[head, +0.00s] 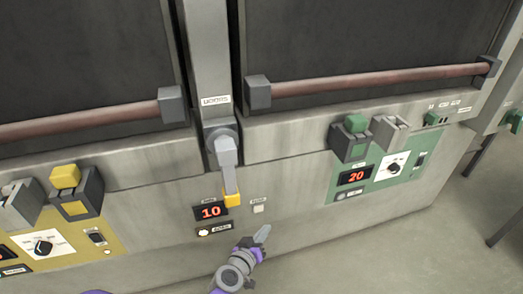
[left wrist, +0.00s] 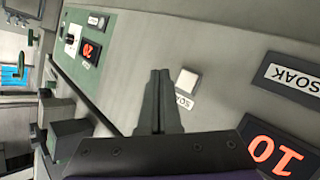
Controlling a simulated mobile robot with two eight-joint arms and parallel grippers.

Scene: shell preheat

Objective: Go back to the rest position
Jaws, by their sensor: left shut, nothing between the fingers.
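My left gripper (head: 262,234) is shut and empty at the bottom middle of the head view, in front of the lower panel. In the left wrist view its closed fingers (left wrist: 162,85) point at the panel beside a pale square button (left wrist: 187,80) labelled SOAK. The same button (head: 258,208) shows just above the gripper in the head view. I cannot tell whether the fingertips touch the panel. A red display reading 10 (head: 211,212) is left of the button. My right gripper is not in view.
A green control panel (head: 380,160) with a display reading 20 (head: 355,176) is to the right, a yellow panel (head: 75,238) to the left. Two dark doors have reddish handle bars (head: 380,82).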

